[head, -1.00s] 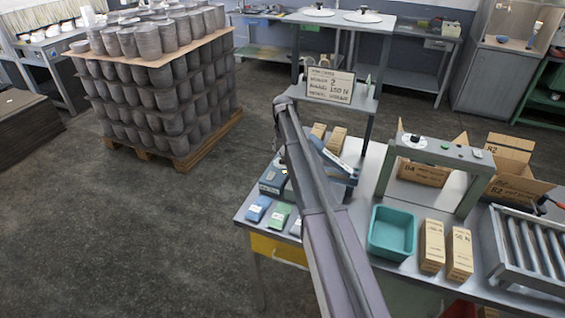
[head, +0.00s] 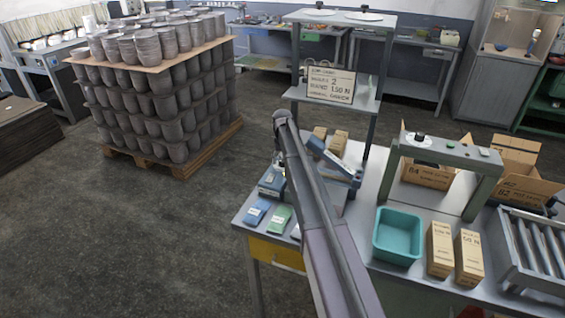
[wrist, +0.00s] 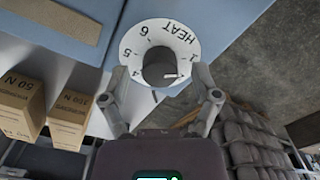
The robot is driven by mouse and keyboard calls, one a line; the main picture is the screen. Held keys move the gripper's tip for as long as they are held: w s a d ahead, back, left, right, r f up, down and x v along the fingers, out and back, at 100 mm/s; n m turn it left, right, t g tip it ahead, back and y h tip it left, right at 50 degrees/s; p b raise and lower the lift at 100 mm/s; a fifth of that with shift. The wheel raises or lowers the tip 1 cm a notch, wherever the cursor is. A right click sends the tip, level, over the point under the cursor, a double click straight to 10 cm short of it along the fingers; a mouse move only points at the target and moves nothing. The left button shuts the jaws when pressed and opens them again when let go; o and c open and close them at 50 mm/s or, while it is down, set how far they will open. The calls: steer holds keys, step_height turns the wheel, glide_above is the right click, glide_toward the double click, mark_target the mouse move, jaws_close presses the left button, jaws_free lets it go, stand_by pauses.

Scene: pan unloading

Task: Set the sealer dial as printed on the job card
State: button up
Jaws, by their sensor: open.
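The job card (head: 331,85) stands on the raised shelf in the head view. Its small print seems to show a 2 on one line and 150 N below. The blue sealer (head: 335,158) is partly hidden behind my arm. In the wrist view its white dial plate (wrist: 131,48) carries HEAT and numbers; 1, 4, 5 and 6 show, the lower part is covered. The dark knob (wrist: 156,70) has a white pointer directed right, close to the 1. My gripper (wrist: 162,88) is open, with a finger on either side of the knob; contact cannot be told.
A teal bin (head: 398,236) and small cartons (head: 440,250) stand on the bench right of my arm. A grey frame (head: 447,152) and a roller rack (head: 535,245) are farther right. Blue and green packets (head: 279,218) lie at the left edge. A pallet of pots (head: 165,95) stands on the floor.

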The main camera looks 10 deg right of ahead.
jaws_close()
steer(key=shift+m, duration=0.4)
steer(key=m, duration=0.9)
steer(key=shift+s, duration=0.1)
stand_by(0.4)
stand_by(0.4)
